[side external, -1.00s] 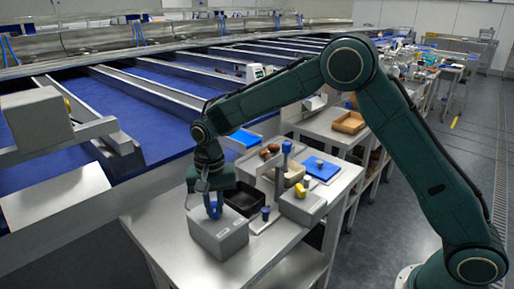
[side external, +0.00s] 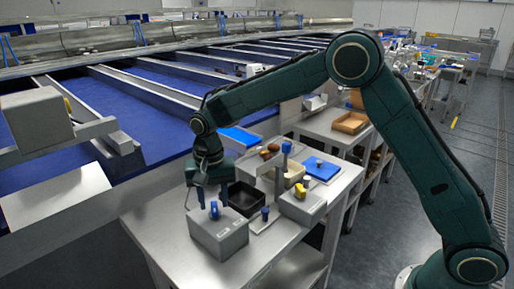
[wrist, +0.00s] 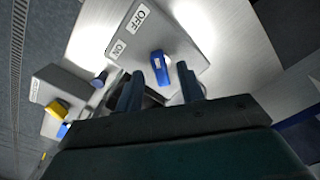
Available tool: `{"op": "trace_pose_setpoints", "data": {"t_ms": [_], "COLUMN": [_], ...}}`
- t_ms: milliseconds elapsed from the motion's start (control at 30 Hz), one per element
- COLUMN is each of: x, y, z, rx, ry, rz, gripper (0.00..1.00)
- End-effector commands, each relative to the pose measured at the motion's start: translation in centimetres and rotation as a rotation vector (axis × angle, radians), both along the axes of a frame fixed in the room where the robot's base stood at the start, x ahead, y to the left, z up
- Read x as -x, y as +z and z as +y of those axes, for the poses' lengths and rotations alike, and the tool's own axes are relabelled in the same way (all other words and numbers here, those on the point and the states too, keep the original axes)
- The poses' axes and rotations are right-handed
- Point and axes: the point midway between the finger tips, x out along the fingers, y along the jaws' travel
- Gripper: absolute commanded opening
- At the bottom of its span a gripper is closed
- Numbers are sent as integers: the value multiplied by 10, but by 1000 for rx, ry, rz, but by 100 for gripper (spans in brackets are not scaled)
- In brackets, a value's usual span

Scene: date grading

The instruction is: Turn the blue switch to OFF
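The blue switch (side external: 214,212) stands on top of a grey box (side external: 222,238) at the table's front left corner. In the wrist view the blue switch (wrist: 160,68) shows its long side running roughly up the picture, top end leaning slightly left. The OFF label (wrist: 138,17) is up and left of it, and the ON label (wrist: 118,48) is to its left. I cannot tell which label it points to. My gripper (side external: 212,202) is open and empty just above the switch. In the wrist view its two fingers (wrist: 158,84) are apart, with clear gaps to the switch.
A second grey box (side external: 302,208) with a yellow knob (side external: 301,190) stands to the right. A small blue-topped post (side external: 265,213) is between the boxes. A black tray (side external: 244,195) sits behind the switch box, and a blue pad (side external: 322,168) lies farther back.

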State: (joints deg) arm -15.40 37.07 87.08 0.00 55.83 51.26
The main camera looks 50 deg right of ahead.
Motion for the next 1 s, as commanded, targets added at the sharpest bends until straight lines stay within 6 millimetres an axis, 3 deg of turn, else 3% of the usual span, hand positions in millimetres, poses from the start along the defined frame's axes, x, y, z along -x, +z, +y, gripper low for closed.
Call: {"op": "trace_pose_setpoints", "data": {"t_ms": [600, 800, 1000], "x": [0, 0, 0], "y": [99, 116, 121], "z": [0, 0, 0], "rx": [-1, -1, 0], "ry": [0, 0, 0], "rz": [-4, -2, -1], "gripper": [38, 38, 38]}}
